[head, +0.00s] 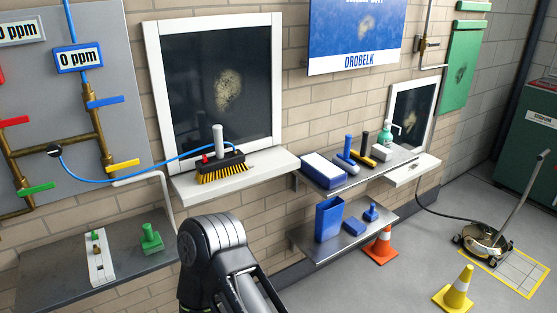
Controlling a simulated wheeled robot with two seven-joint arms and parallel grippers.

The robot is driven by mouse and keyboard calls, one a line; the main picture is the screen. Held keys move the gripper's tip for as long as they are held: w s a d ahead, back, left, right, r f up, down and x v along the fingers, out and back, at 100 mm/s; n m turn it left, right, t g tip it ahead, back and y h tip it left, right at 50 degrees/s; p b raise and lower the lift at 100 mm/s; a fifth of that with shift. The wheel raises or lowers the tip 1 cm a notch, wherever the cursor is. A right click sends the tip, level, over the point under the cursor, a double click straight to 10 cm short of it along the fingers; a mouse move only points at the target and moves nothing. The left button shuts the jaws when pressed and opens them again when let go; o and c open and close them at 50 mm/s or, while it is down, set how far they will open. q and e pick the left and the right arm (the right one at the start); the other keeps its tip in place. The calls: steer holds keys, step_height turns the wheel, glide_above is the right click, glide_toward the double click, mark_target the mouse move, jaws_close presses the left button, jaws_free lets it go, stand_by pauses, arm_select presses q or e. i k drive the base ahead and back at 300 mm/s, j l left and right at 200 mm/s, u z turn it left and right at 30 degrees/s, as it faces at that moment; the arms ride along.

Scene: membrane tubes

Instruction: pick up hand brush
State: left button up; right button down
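A brush (222,171) with a dark block and yellow bristles sits on the white sill (270,171) below the larger dark window, left of centre. A grey upright cylinder and a small red part stand on or just behind its block; I cannot tell whether they belong to it. A blue hose reaches it from the left. A dark link of one of my arms rises at the bottom centre, below and in front of the sill.
A metal shelf (352,178) to the right holds a blue-and-white box (324,170), upright-handled tools and a green bottle (386,133). A lower shelf holds blue containers. Cones (381,246) stand on the floor. A left shelf (50,281) holds green-handled parts. Pipes and valves line the left wall.

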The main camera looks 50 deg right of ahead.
mark_target(218, 165)
steer(key=z, duration=1.45)
